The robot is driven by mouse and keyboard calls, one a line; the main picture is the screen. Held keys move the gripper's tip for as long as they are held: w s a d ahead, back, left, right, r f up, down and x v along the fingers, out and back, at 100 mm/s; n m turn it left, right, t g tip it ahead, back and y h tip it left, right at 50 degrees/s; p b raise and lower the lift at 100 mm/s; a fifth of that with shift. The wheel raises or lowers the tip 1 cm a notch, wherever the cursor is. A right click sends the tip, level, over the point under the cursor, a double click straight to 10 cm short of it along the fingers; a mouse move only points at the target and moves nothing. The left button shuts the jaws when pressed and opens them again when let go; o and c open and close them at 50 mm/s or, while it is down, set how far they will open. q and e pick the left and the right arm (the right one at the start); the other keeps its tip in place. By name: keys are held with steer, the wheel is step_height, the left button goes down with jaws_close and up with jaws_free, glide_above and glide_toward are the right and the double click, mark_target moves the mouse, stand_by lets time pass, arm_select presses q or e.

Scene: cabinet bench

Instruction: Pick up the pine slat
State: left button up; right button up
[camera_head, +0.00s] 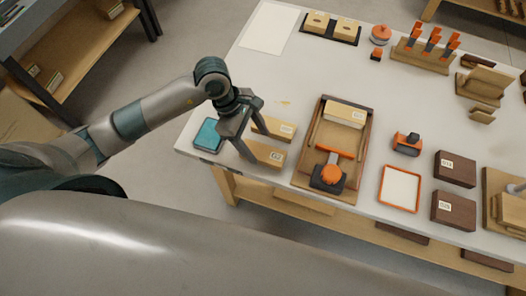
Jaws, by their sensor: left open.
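Two pale wooden pieces with white labels lie near the table's front left; either may be the pine slat, and I cannot tell which. The farther pale piece (275,129) and the nearer pale piece (267,154) lie roughly parallel, with a gap between them. My left gripper (255,141) is open and points down at their left ends, its fingers apart. The fingers partly hide these ends. I cannot tell whether they touch the wood. My right gripper is not in view.
A teal-topped box (208,134) stands just left of the gripper. A wooden tray (366,130) with a pale block and an orange-and-black clamp-like tool lies to the right. Dark labelled blocks (455,168) and an orange-rimmed tray (384,190) stand farther right. The table's back left holds a white sheet (268,27).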

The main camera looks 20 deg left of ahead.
mark_target(262, 152)
arm_select(q)
steer(key=p+x, duration=0.1)
steer(key=x, duration=0.2)
steer(key=shift+a, duration=0.1)
steer(key=shift+f, duration=0.5)
steer(key=c, duration=1.2)
